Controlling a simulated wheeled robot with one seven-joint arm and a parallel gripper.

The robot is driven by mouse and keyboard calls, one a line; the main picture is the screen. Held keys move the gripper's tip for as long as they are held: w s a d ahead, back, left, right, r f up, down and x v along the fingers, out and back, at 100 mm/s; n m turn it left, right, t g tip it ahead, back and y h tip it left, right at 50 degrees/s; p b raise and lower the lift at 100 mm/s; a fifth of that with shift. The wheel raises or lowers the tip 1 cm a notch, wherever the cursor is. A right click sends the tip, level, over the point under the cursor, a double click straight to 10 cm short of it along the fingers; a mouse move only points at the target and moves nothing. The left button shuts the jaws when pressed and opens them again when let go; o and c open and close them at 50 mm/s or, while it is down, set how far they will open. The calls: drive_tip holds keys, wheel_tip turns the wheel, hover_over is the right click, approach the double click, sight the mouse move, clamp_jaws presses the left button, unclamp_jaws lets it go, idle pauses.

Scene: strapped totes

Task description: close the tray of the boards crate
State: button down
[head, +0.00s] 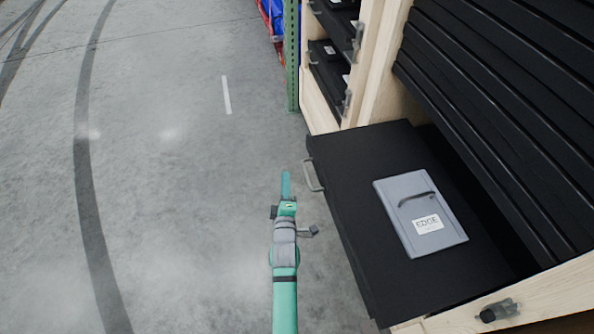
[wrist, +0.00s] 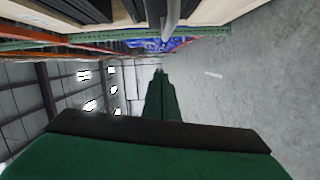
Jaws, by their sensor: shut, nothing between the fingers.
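The boards crate (head: 545,292) is pale wood with black slats above its tray. Its black tray (head: 350,165) is pulled out over the floor, with a dark gap behind it. A grey metal handle (head: 314,175) sits on the tray's left front edge. A flat grey case (head: 415,212) with a dark strap and an "EDGE" label lies on the tray. My green gripper (head: 286,178) is shut and empty, just left of the handle and apart from it. In the wrist view, the shut fingers (wrist: 158,78) point away, and a grey bar, probably the handle, shows at the top.
Another wooden unit (head: 318,98) with dark trays and latches stands behind. A green rack post (head: 292,55) and blue goods (head: 276,18) are beyond it. A black latch (head: 498,311) is on the crate's near side. The concrete floor at left is clear.

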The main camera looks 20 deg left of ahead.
drive_tip(key=w+d+f, duration=0.1)
drive_tip(key=w, duration=0.4)
drive_tip(key=shift+w+d, duration=0.4)
drive_tip(key=shift+d, duration=0.1)
drive_tip(key=shift+w, duration=0.15)
idle(0.4)
